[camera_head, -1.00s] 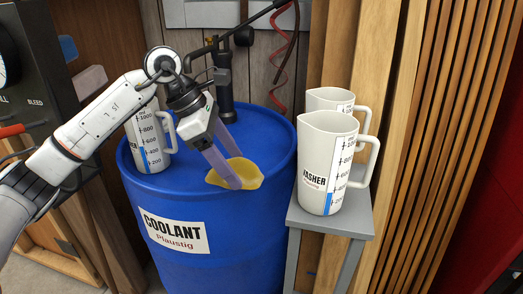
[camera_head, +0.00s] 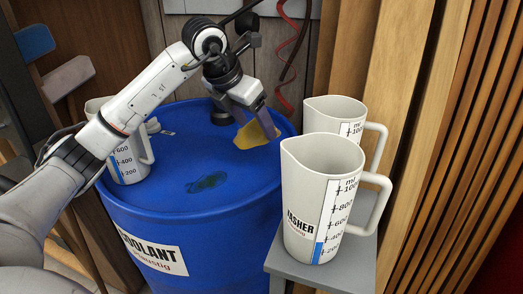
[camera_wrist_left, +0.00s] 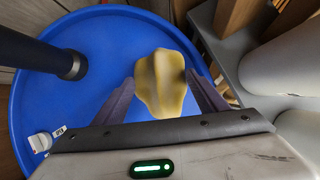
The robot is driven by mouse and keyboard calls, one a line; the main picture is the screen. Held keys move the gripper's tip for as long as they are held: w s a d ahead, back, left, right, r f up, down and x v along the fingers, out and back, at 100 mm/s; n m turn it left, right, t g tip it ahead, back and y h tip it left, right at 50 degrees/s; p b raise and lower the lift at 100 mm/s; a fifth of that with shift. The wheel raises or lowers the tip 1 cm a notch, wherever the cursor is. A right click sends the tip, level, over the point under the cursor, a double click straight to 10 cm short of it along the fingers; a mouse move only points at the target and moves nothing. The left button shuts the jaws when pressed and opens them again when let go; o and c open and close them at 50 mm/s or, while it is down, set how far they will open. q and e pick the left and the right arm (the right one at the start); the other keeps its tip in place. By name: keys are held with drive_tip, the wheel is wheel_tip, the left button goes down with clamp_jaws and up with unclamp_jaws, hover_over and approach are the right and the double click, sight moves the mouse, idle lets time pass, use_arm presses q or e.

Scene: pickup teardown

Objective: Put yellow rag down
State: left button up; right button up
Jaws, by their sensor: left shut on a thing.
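The yellow rag (camera_head: 253,135) is held in my left gripper (camera_head: 258,112) over the back right of the blue coolant barrel (camera_head: 160,205). Its lower edge hangs at or just above the lid; I cannot tell whether it touches. In the left wrist view the rag (camera_wrist_left: 160,84) lies between the two purple-grey fingers, with the blue lid (camera_wrist_left: 105,45) behind it. A dark greenish wet patch (camera_head: 207,181) shows on the lid in front of the rag. My right gripper is not in view.
A measuring jug (camera_head: 128,165) stands on the barrel's left side. Two more jugs, a front one (camera_head: 300,190) and a back one (camera_head: 335,115), stand on a grey stand (camera_head: 345,265) at right. A dark pump pipe (camera_wrist_left: 35,50) rises from the lid. The lid's front is clear.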

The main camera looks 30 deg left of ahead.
sight(251, 134)
use_arm(q)
drive_tip(key=f, duration=0.3)
drive_tip(key=shift+s, duration=0.35)
drive_tip(key=shift+w+f, duration=0.1)
drive_tip(key=shift+f, duration=2.2)
drive_tip(key=o, duration=1.2)
drive_tip(key=v, duration=1.1)
drive_tip(key=shift+r, duration=0.15)
drive_tip(key=shift+s+r, duration=0.3)
drive_tip(key=shift+r, duration=0.05)
